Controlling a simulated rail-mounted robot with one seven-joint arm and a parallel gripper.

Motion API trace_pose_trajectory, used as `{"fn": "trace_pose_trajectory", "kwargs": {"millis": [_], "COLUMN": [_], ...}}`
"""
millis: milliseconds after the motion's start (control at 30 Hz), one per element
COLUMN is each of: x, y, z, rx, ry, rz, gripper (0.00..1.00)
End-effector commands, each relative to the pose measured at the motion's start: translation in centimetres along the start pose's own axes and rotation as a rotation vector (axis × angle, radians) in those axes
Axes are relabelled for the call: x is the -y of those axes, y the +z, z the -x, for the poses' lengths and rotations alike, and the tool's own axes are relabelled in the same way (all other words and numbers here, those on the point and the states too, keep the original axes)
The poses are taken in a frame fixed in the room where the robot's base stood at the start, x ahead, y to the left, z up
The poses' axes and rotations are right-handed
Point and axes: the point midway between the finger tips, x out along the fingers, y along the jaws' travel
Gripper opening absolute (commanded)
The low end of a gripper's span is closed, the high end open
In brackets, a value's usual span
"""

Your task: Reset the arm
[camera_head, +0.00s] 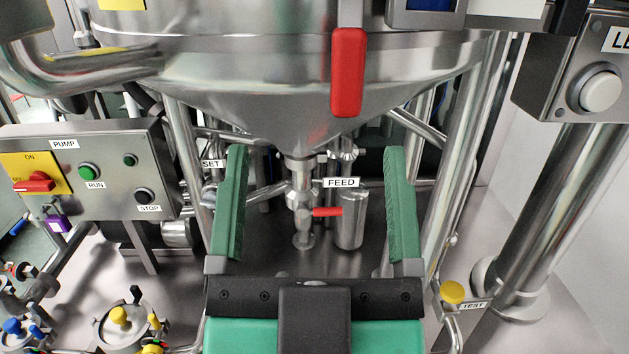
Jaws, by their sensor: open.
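My gripper (316,203) is in the lower middle of the head view, with its two green fingers spread wide apart. It is open, and nothing shows held between the fingers. Its dark palm bar and green body fill the bottom centre. Beyond the gap between the fingers are a vertical steel pipe and a small red lever (327,212) under the FEED label (341,183). I cannot tell how far they are from the fingertips. The rest of my arm is out of view.
A large steel tank (270,80) with a red handle (348,72) hangs above. A PUMP control box (90,172) is at left. A button box (592,85) sits at upper right on a thick post. Steel legs flank my gripper. A yellow TEST knob (452,292) is at lower right.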

Motion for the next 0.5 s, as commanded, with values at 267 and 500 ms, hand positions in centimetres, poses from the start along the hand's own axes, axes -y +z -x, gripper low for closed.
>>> {"fn": "trace_pose_trajectory", "kwargs": {"millis": [267,500], "x": [-0.4,-0.3], "y": [-0.9,-3.6], "z": [0.1,-1.8], "rx": [-0.016,-0.015], "ry": [0.003,0.003], "rz": [0.009,0.007], "gripper": [0.83,0.83]}}
